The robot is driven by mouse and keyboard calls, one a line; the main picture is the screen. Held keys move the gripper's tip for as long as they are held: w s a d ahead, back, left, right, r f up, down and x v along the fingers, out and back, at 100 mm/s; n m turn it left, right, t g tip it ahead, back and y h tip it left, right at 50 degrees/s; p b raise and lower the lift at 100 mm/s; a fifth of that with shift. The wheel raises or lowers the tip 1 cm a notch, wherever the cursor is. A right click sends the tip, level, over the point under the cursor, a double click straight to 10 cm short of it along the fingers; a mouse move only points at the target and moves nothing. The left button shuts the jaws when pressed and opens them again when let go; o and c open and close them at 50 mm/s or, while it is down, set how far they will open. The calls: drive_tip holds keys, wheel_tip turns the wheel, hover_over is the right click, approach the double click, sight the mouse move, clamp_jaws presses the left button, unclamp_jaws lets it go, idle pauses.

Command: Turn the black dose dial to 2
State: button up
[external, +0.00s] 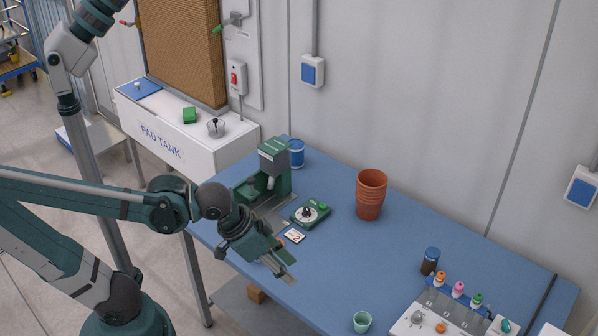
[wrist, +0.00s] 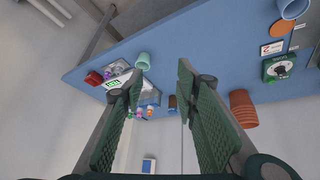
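The black dose dial (external: 307,211) sits on a round white scale on top of a small green box (external: 322,220) on the blue table. It also shows at the right edge of the wrist view (wrist: 278,69). The number it points to is too small to read. A white card (external: 294,236) lies in front of the box; a red 2 is legible on it in the wrist view (wrist: 271,48). My gripper (external: 288,267) is above the table, nearer the camera than the dial and apart from it. Its fingers (wrist: 158,75) are spread with nothing between them.
A green dosing stand (external: 274,168) and a blue tin (external: 297,153) stand behind the dial. Stacked terracotta pots (external: 371,192) are to its right. A brown bottle (external: 430,262), a green cup (external: 362,322) and a tray with colored bottles (external: 420,322) are farther right. The table's middle is clear.

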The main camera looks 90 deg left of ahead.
drive_tip(key=w+a+r+n+g+p, duration=0.1)
drive_tip(key=w+a+n+g+p, duration=0.2)
drive_tip(key=w+a, duration=0.5)
drive_tip(key=n+g+p, duration=0.3)
drive_tip(key=n+p, duration=0.5)
drive_tip(key=n, duration=0.5)
approach(306, 209)
drive_tip(key=shift+w+d+f, duration=0.15)
drive_tip(key=shift+w, duration=0.1)
drive_tip(key=shift+s+a+f+h, duration=0.2)
drive_tip(key=shift+a+f+h, duration=0.1)
drive_tip(key=shift+a+f, duration=0.15)
drive_tip(key=shift+w+f+b, duration=0.1)
drive_tip(key=shift+f+b, duration=0.4)
drive_tip(key=shift+f, duration=3.35)
drive_tip(key=shift+c, duration=0.5)
drive_tip(key=c, duration=0.8)
